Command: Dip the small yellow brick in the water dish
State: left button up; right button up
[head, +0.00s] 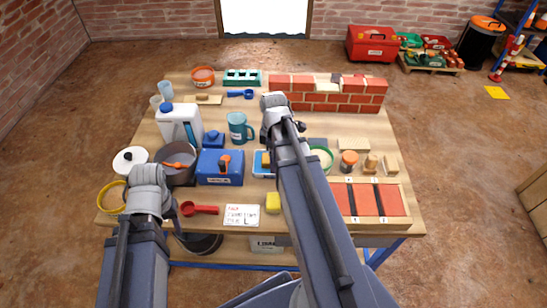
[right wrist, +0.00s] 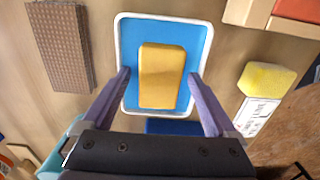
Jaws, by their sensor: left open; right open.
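The small yellow brick (right wrist: 162,76) lies in the blue water dish with a white rim (right wrist: 122,40) in the right wrist view. In the head view, the brick (head: 266,159) and dish (head: 257,170) are partly hidden by my right arm. My right gripper (right wrist: 160,75) is open above the dish, one finger on each side of the brick with gaps between. In the head view my right arm hides most of that gripper. My left gripper (head: 150,203) is open at the table's front left, away from the dish; its fingertips are hard to make out.
A yellow sponge (head: 272,203) and a written card (head: 241,215) lie near the front edge. A blue box (head: 220,176) stands left of the dish. A teal mug (head: 239,128) is behind it, and a brick wall (head: 330,98) stands at the back. Little of the table is clear.

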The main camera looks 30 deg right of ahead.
jog(key=shift+r, duration=0.1)
notch_tip(320, 180, up, 8)
jog(key=p, duration=0.8)
jog(key=shift+f, duration=0.2)
jog(key=shift+a, duration=0.15)
jog(key=a+m, duration=0.1)
jog(key=a, duration=0.3)
jog(key=s+a+m, duration=0.1)
jog(key=a, duration=0.3)
jog(key=s+a+m, duration=0.1)
jog(key=a, duration=0.3)
jog(key=shift+a+h, duration=0.25)
jog(key=shift+h, duration=0.05)
jog(key=s+a+m, duration=0.5)
jog(key=s+a, duration=0.1)
jog(key=a, duration=0.7)
notch_tip(320, 180, up, 16)
jog(key=p, duration=1.5)
jog(key=shift+d+h, duration=0.3)
